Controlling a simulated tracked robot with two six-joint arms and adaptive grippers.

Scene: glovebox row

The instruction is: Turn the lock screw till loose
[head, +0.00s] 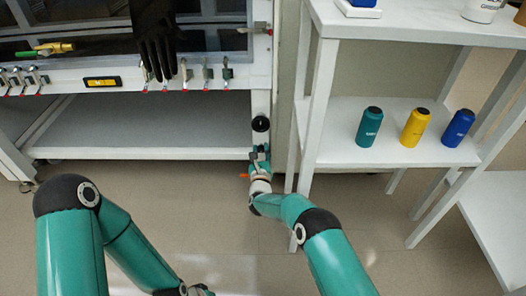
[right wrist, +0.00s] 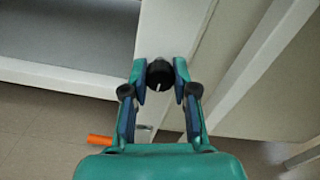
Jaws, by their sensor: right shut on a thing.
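The lock screw shows as a black round knob (head: 261,124) on the white post at the right front of the glovebox frame. In the right wrist view the knob (right wrist: 160,75), with a short pale mark on its face, sits between my fingertips. My right gripper (head: 260,150) is at the knob; its two teal and dark-blue fingers (right wrist: 160,80) are shut on it from both sides. The fingers and wrist hide part of the post behind. My left arm is in the head view at lower left, but its gripper is out of the picture.
A small orange piece (right wrist: 100,140) sticks out left of my right gripper. The white shelf unit (head: 318,80) stands close on the right, with teal (head: 369,127), yellow (head: 415,128) and blue (head: 458,128) bottles. The glovebox's lower shelf (head: 150,130) is bare.

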